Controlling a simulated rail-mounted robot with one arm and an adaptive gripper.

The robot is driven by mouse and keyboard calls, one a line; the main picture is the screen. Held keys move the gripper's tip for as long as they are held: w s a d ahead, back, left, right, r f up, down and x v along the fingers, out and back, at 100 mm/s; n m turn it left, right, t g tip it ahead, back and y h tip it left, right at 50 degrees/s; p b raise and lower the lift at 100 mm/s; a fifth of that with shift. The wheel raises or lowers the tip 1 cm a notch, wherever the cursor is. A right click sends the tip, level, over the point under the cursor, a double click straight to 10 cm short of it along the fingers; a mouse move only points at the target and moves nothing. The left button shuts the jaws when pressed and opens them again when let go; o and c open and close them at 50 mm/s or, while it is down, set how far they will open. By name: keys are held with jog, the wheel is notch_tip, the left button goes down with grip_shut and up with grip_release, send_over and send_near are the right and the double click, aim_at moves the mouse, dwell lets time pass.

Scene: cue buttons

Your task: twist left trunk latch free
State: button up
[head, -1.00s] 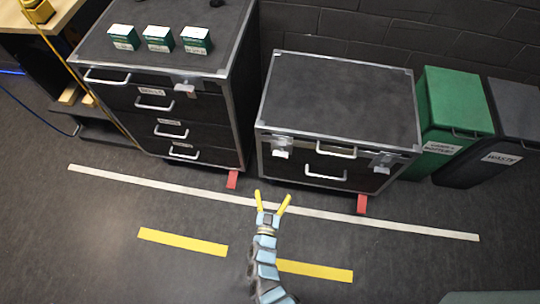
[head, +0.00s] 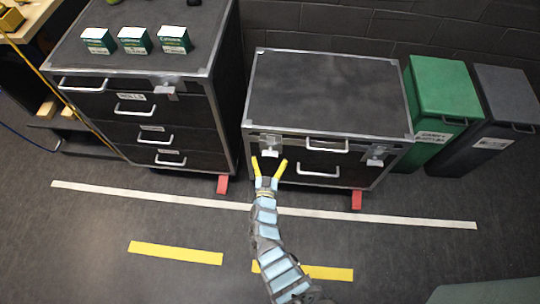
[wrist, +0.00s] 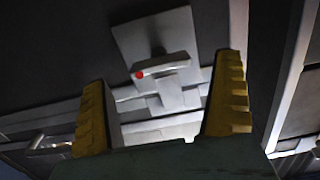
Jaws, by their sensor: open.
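The low dark trunk (head: 325,95) with silver edges stands right of the drawer cabinet. Its left latch (head: 269,147) is a silver plate with a T-shaped handle on the front face. In the wrist view the left latch (wrist: 165,66) lies ahead, its handle nearly level, slightly tilted, with a red dot at its left end. The right latch (head: 375,155) is on the same front. My gripper (head: 269,162) is open and empty, with yellow fingers just before the left latch. In the wrist view my gripper (wrist: 165,100) has its fingers on either side below the handle, apart from it.
A drawer cabinet (head: 150,60) with several small boxes on top stands at the left. A trunk pull handle (head: 313,145) sits right of the left latch. Green (head: 440,100) and grey (head: 505,110) bins stand at the right. Red feet (head: 222,184) stick out at floor level.

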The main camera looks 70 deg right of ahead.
aim_at(270, 156)
jog(key=shift+b+x, duration=0.4)
jog(key=shift+x, duration=1.05)
jog(key=c, duration=1.2)
